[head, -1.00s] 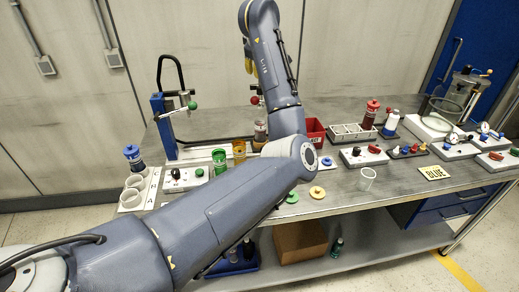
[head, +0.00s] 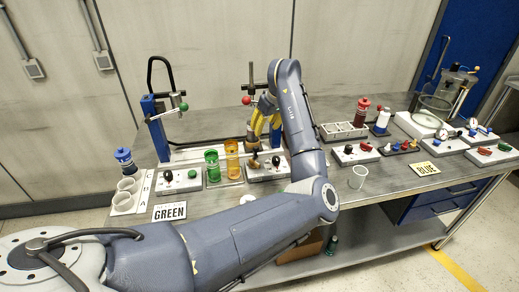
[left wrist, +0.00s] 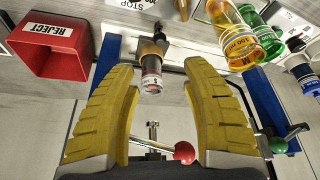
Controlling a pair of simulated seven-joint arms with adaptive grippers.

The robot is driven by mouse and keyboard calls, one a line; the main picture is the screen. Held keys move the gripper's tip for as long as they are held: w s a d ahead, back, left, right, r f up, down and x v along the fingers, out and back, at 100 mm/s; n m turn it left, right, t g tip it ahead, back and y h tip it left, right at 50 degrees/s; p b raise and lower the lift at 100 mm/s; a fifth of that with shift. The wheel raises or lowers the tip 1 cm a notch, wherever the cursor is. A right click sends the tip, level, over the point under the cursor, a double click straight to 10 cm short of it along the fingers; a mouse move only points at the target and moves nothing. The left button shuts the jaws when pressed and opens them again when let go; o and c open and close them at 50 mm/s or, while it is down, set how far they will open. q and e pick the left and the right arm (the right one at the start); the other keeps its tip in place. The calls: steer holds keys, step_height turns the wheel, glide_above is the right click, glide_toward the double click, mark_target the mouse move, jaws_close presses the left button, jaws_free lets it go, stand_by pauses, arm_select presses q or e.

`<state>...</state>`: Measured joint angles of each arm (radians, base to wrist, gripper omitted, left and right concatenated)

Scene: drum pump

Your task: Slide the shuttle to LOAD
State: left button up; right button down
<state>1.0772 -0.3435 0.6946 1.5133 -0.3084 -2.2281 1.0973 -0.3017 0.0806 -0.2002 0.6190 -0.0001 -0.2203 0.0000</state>
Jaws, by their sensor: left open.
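My left gripper (head: 264,132) is over the rear middle of the bench in the head view, fingers pointing down. In the left wrist view its yellow fingers (left wrist: 160,74) are spread. A small clear vial with a dark collar (left wrist: 151,66) shows between and just beyond the fingertips; I cannot tell whether they touch it. It appears to sit at a pale rail (left wrist: 205,50) between two blue uprights, probably on the shuttle. The shuttle itself is not clearly seen, and no LOAD mark is legible. My right gripper is not in view.
A red-knobbed lever (left wrist: 184,152) lies between the finger bases in the wrist view. A red REJECT bin (left wrist: 50,48) is at left there. Orange (head: 232,160) and green (head: 212,166) cylinders stand close to the gripper. A green-knobbed press (head: 160,100) stands at left.

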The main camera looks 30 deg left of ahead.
mark_target(256, 148)
arm_select(q)
steer(key=x, duration=1.5)
steer(key=shift+w+a+f, duration=0.15)
steer(key=shift+c, duration=0.6)
jaws_close()
